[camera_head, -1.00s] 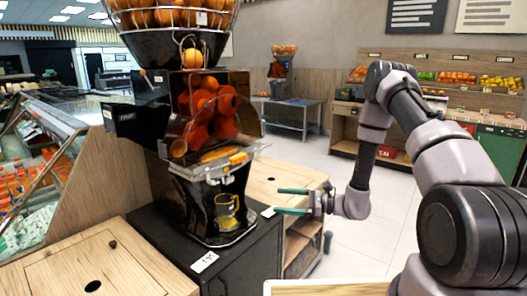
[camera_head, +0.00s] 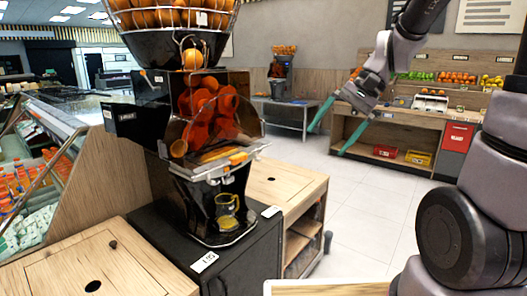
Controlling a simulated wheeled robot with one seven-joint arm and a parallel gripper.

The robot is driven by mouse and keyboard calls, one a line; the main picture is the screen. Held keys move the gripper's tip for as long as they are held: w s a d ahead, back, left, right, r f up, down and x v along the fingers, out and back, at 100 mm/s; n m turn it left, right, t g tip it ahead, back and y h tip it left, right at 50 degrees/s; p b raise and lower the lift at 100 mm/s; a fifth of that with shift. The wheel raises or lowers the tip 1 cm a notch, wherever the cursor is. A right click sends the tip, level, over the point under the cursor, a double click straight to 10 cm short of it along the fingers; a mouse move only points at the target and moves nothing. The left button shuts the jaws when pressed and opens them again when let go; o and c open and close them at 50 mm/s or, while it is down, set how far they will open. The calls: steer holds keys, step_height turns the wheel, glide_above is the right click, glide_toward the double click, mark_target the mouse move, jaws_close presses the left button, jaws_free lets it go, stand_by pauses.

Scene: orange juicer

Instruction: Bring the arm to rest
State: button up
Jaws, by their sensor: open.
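My gripper (camera_head: 331,129) is open and empty, with its two green fingers spread apart and pointing down and left. It hangs in free air to the right of the orange juicer (camera_head: 205,140), clear of it. My arm reaches up past the top right of the picture and folds down to the gripper. The juicer stands on a black cabinet, with oranges in its top basket. A small yellowish jug (camera_head: 227,211) stands in the juicer's lower bay, under the spout area.
A wooden counter (camera_head: 288,185) adjoins the juicer's cabinet on the right. A glass-fronted display case (camera_head: 40,165) is at the left. Produce shelves (camera_head: 400,130) and a metal table (camera_head: 288,105) with another juicer stand at the back. Open tiled floor (camera_head: 360,215) lies between.

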steer(key=s+d+r+n+t+h, duration=0.1)
steer(key=s+d+r+t+h, duration=0.3)
steer(key=d+r, duration=0.5)
steer(key=s+t, duration=0.2)
steer(key=t, duration=0.1)
steer(key=shift+s+r+h, duration=0.3)
steer(key=shift+s+h, duration=0.05)
steer(key=shift+h, duration=0.05)
